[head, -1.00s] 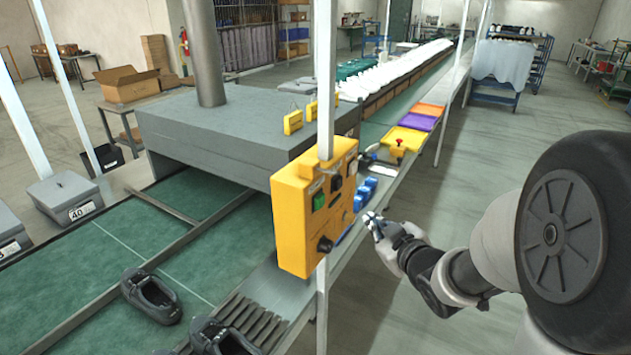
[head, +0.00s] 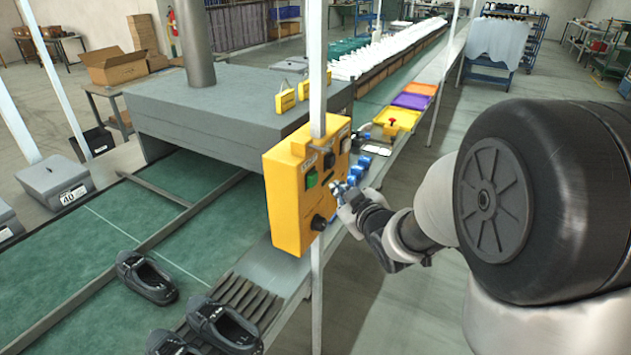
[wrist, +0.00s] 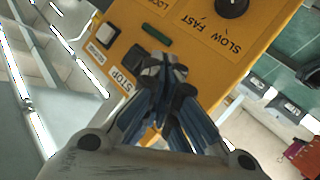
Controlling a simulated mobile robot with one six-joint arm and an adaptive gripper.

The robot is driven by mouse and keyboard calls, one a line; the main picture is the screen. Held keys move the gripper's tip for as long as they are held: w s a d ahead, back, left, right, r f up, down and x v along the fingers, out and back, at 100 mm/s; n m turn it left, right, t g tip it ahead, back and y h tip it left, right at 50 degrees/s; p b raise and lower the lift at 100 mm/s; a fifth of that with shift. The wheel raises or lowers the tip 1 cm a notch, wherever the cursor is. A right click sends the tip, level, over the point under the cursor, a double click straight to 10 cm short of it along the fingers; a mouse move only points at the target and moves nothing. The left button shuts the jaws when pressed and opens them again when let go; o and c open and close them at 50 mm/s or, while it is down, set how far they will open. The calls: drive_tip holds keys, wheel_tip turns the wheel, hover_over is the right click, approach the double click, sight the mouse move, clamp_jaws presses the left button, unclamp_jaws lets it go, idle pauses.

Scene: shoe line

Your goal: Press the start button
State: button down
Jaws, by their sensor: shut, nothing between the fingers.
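The yellow control box (head: 289,212) is mounted on a white post. Its face carries a green button (head: 312,180) on the left, with a small label above it too small to read. The wrist view shows the box face (wrist: 205,68) with a green rectangle (wrist: 156,34) and "SLOW FAST" and "STOP" lettering. No "START" word is readable. My gripper (head: 340,190) is just right of the box in the head view, with its fingers shut and empty. In the wrist view its fingertips (wrist: 162,72) overlap the box face and hide part of it. I cannot tell whether they touch it.
Blue items (head: 376,150) and a yellow tray (head: 396,119) lie on the side shelf behind. Dark shoes (head: 146,277) lie on the green conveyor (head: 60,285). Floor to the right is open.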

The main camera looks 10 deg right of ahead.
sight(313, 179)
drive_tip(key=shift+w+a+b, duration=0.4)
drive_tip(key=shift+w+a, duration=0.3)
drive_tip(key=shift+a, duration=0.3)
drive_tip(key=shift+w+a, duration=0.1)
idle(0.7)
drive_tip(key=shift+w+a+b, duration=0.15)
drive_tip(key=shift+a+b, duration=0.05)
drive_tip(key=shift+b, duration=0.2)
